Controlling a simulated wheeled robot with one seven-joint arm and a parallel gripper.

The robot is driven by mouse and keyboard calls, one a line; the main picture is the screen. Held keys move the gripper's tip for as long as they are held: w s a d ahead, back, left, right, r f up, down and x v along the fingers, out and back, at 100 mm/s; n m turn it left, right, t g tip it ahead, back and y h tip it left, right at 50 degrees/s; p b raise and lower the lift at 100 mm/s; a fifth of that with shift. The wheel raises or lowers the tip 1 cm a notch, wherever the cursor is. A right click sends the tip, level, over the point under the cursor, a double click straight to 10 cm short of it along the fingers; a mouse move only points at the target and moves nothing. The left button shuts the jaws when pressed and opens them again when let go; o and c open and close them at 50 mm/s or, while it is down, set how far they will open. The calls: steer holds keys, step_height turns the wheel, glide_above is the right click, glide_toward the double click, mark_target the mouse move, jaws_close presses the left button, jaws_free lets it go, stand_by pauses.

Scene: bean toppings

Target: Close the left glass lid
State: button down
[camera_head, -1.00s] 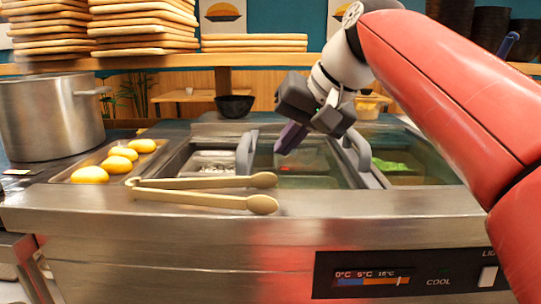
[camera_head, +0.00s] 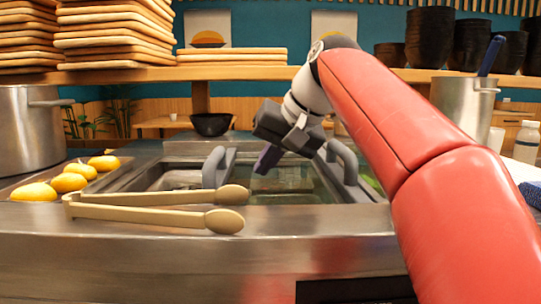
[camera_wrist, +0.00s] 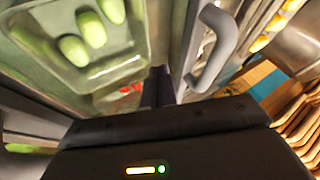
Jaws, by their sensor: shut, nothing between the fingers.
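The counter's glass lids have grey arched handles. In the head view the left handle (camera_head: 213,168) stands left of my gripper, and the right handle (camera_head: 343,162) stands to its right. A glass pane (camera_head: 290,188) lies between them; how far the left lid is open is hard to tell. My gripper (camera_head: 265,162) is shut and empty, tilted down between the handles and apart from both. In the wrist view my fingers (camera_wrist: 160,86) point past one grey handle (camera_wrist: 218,45), which is just to their right and not gripped. A tray of green items (camera_wrist: 85,40) shows at upper left there.
Wooden tongs (camera_head: 150,210) lie on the counter's front edge. Yellow items (camera_head: 70,182) sit in a tray at left beside a large pot (camera_head: 28,130). A black bowl (camera_head: 211,124) stands behind. A second pot (camera_head: 464,105) is at right.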

mark_target(256, 192)
steer(key=x, duration=0.4)
steer(key=shift+f+b, duration=0.1)
steer(key=shift+b, duration=0.25)
steer(key=a, duration=0.2)
steer(key=shift+a, duration=1)
